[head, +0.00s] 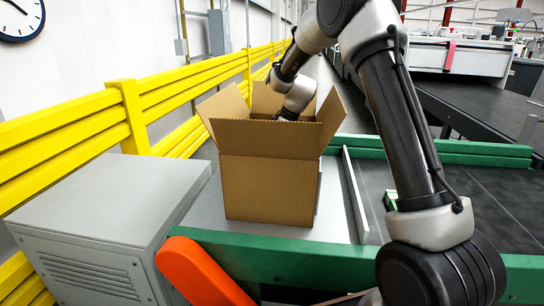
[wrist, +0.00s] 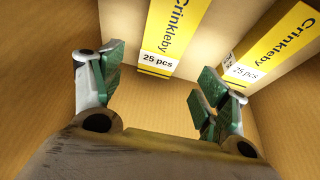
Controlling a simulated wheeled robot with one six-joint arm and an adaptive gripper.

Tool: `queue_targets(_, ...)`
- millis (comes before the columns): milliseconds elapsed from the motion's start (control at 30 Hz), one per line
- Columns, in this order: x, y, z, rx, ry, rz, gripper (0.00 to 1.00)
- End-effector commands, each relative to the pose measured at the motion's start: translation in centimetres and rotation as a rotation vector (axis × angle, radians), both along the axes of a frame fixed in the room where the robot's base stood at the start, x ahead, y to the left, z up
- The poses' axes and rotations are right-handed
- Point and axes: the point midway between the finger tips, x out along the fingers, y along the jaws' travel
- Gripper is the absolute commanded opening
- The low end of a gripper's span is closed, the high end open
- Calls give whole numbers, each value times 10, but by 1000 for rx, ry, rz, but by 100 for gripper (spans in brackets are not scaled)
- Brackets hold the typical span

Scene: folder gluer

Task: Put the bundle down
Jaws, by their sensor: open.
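An open cardboard box (head: 268,190) stands upright with its flaps spread. My arm reaches down into it, and the box walls hide my gripper in the head view. In the wrist view my gripper (wrist: 160,88) is open, its green-padded fingers spread wide with nothing gripped between them. A bundle with a yellow "Crinkleby" band (wrist: 178,35) and a white "25 pcs" label lies beyond the fingertips. A second banded bundle (wrist: 272,45) is to its right, partly behind the right finger. Their full outlines are cut off, so I cannot tell how they rest.
The box stands on a grey surface (head: 205,212) between a grey cabinet (head: 110,200) and a green-railed dark conveyor (head: 490,210). A yellow guard rail (head: 60,135) runs along the left. An orange part (head: 200,272) sits in front. Box walls (wrist: 40,60) surround my gripper closely.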

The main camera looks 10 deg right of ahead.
Motion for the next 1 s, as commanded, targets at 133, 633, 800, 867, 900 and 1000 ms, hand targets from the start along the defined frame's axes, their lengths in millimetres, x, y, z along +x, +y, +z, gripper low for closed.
queue_targets(133, -4, -13, 32, 1, -6, -2, 75)
queue_targets(633, -17, -42, 106, 1, -1, 0, 75)
queue_targets(800, -17, -42, 108, 0, -1, 0, 75)
queue_targets(867, -17, -42, 108, 0, -1, 0, 75)
queue_targets(900, -17, -42, 108, 0, -1, 0, 75)
queue_targets(1000, -18, -42, 109, 1, -1, 1, 75)
